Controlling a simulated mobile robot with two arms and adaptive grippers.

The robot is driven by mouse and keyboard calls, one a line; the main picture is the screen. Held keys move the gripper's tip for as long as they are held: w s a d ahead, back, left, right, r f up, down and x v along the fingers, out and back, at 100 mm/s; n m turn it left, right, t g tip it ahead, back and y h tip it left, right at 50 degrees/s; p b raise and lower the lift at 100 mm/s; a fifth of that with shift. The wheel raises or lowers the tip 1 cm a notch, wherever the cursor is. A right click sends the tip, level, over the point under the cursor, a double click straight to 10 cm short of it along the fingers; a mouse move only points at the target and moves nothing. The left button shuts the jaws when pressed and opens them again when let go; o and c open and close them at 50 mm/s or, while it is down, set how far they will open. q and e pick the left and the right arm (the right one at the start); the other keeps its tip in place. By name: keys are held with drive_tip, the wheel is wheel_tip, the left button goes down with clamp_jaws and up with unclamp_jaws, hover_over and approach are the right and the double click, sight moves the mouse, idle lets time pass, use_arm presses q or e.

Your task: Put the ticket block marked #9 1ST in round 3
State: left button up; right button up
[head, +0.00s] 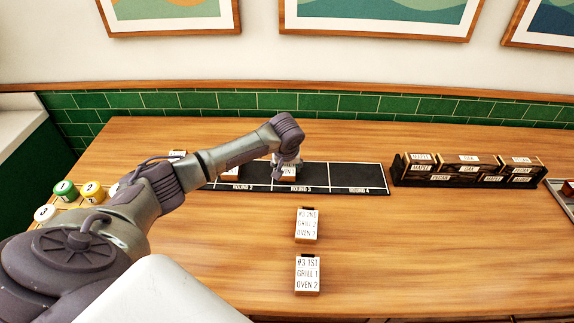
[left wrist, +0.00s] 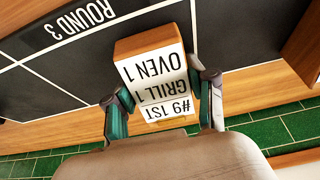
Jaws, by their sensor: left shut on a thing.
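The ticket block marked #9 1ST, GRILL 1, OVEN 1 (left wrist: 152,75) is white-faced with wooden sides. My left gripper (head: 287,163) is shut on it, with one finger on each side in the left wrist view (left wrist: 162,98). In the head view the block (head: 287,174) is at the left part of the round 3 section (head: 315,176) of the black board, partly hidden by the gripper. The ROUND 3 label (left wrist: 80,20) shows beside it in the left wrist view. I cannot tell whether the block touches the board. My right gripper is not in view.
Another block (head: 231,173) is in round 2, partly behind my arm. Round 4 (head: 359,175) is bare. Blocks marked #3 2ND (head: 306,224) and #3 1ST (head: 307,274) lie in front. A dark labelled rack (head: 468,170) stands right; numbered round pots (head: 65,190) stand left.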

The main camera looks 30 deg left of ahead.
use_arm(q)
drive_tip(key=shift+f, duration=0.15)
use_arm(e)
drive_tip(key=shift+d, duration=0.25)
use_arm(q)
drive_tip(key=o, duration=1.2)
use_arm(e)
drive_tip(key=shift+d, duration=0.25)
use_arm(q)
drive_tip(key=shift+o, duration=0.2)
drive_tip(key=b+v, duration=0.1)
drive_tip(key=v, duration=1.1)
drive_tip(key=shift+r, duration=0.2)
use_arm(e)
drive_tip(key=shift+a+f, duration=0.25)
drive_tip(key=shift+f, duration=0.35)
